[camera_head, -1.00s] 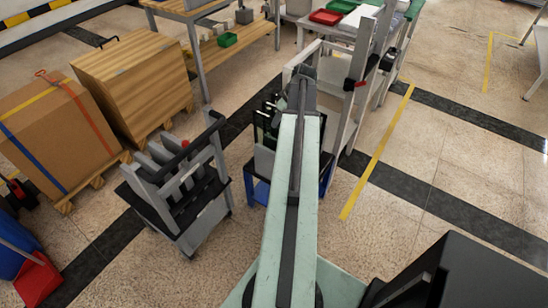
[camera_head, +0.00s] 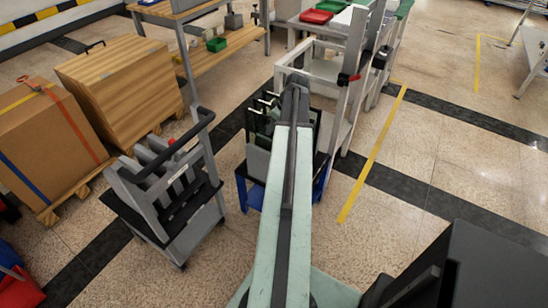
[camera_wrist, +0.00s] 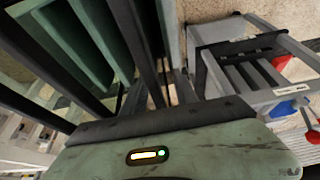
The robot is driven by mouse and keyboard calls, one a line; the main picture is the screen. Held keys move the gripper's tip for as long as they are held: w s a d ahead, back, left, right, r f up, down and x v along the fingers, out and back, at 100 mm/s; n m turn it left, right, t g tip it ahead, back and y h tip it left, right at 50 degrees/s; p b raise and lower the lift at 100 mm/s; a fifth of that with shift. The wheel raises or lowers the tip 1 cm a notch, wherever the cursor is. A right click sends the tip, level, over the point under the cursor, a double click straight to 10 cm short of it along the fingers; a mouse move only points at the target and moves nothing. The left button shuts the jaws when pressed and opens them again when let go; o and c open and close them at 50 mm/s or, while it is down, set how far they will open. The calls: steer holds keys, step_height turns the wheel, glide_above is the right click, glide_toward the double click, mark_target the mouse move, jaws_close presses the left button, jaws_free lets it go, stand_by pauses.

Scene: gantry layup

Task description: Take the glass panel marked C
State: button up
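Several dark green glass panels (camera_head: 262,118) stand upright in a rack with a blue base (camera_head: 253,192), left of my arm's far end in the head view. In the wrist view, green panel-like sheets (camera_wrist: 104,32) fill the upper left, close to my gripper (camera_wrist: 150,45). Dark bars extend up from its green-grey body, and I cannot tell whether they are spread or closed on anything. In the head view the gripper is hidden behind my arm. No letter C is readable on any panel.
A grey slotted cart (camera_head: 168,200) with a black handle stands left of the rack. A white-framed bench (camera_head: 325,70) stands behind the rack. The floor to the right is clear around a yellow line (camera_head: 372,155).

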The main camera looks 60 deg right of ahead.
steer(key=shift+f, duration=0.1)
steer(key=shift+f, duration=0.3)
stand_by(0.3)
jaws_close()
stand_by(1.4)
